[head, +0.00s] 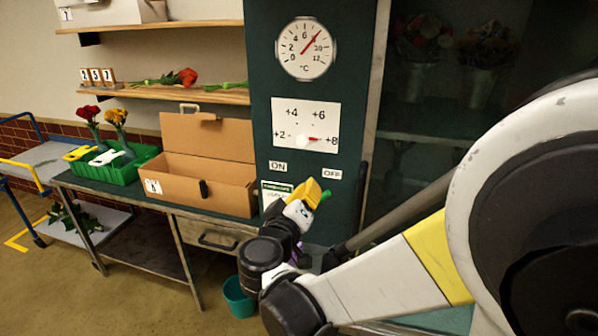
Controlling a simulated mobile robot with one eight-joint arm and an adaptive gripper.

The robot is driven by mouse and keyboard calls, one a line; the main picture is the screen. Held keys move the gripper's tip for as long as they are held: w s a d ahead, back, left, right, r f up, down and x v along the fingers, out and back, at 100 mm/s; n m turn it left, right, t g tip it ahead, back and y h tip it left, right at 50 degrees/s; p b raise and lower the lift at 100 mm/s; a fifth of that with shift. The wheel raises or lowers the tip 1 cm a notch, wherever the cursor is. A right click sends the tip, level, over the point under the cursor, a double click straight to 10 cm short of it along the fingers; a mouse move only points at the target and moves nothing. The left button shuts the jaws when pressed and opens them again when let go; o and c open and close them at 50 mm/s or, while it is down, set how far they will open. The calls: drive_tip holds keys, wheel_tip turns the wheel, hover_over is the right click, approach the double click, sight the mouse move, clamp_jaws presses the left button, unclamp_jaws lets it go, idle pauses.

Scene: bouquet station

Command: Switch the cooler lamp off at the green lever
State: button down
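The green lever (325,196) shows as a small green tip on the dark green cooler front, just below the white OFF label (332,174). The ON label (278,166) is up to the left. My gripper (311,192), with yellow at its end, is right beside the lever, on its left, and hides most of it. I cannot tell whether they touch or whether the fingers are open. The cooler (425,110) behind the glass looks dark; its lamp is not visible.
A round thermometer (306,48) and a white dial plate (306,125) are above the labels. An open cardboard box (200,183) and a green crate (118,172) stand on the bench to the left. A teal bucket (238,298) is on the floor. My arm covers the right side.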

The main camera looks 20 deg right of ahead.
drive_tip(key=v, duration=0.4)
